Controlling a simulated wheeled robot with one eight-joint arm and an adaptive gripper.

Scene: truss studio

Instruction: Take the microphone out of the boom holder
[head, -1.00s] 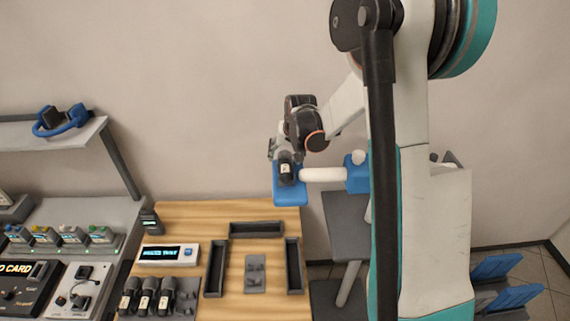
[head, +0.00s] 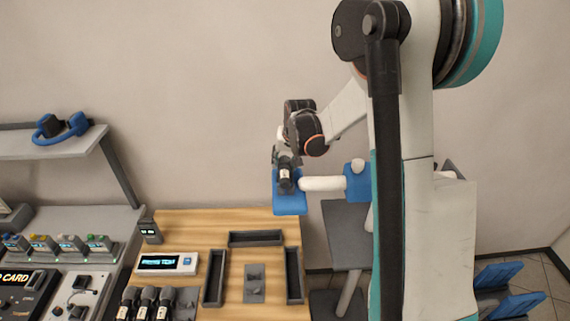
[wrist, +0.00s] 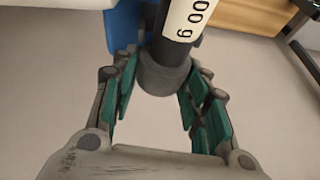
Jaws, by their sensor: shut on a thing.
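The microphone (head: 285,181) is black with a white label and stands upright in front of the blue boom holder (head: 290,206). In the wrist view the microphone (wrist: 168,62) hangs between the green-padded fingers, its grey end toward the camera, with the blue holder (wrist: 125,25) behind it. My gripper (wrist: 160,95) is shut on the microphone near that end; in the head view my gripper (head: 281,158) is small and partly hidden by its own wrist. I cannot tell whether the microphone still sits in the holder's cradle.
The white boom arm (head: 322,184) runs right from the holder. A wooden table (head: 205,222) below carries dark trays (head: 256,238), a white display box (head: 168,263) and several dark labelled cylinders (head: 147,302). A shelf (head: 75,138) with blue headphones (head: 60,127) is at left.

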